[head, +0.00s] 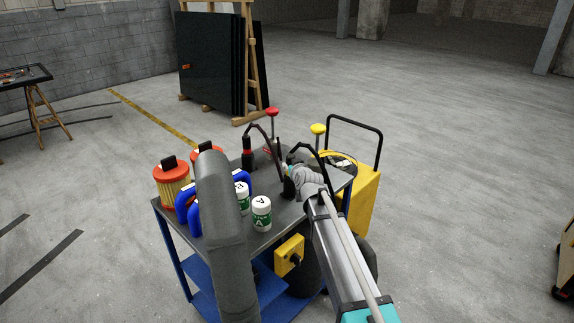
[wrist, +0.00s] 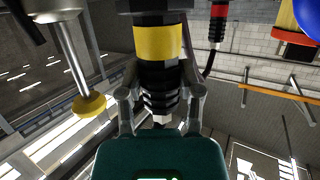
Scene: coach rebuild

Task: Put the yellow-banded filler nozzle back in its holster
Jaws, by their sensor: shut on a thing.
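The yellow-banded filler nozzle (wrist: 158,45) fills the upper middle of the wrist view, a black body with a wide yellow band. My gripper (wrist: 158,108) is shut on its black ribbed part, with one finger on each side. In the head view my gripper (head: 291,178) is over the far right part of the cart top, and the nozzle is mostly hidden by it. A yellow-knobbed post (head: 318,130) stands just behind; its knob also shows at left in the wrist view (wrist: 88,104). I cannot make out the holster or whether the nozzle touches it.
A red-banded nozzle (head: 247,153) and a red-knobbed post (head: 272,112) stand at the cart's back. Orange-topped filters (head: 171,185), blue-handled items and white-green bottles (head: 261,213) crowd the left and front. A yellow wheeled unit (head: 364,200) stands right of the cart.

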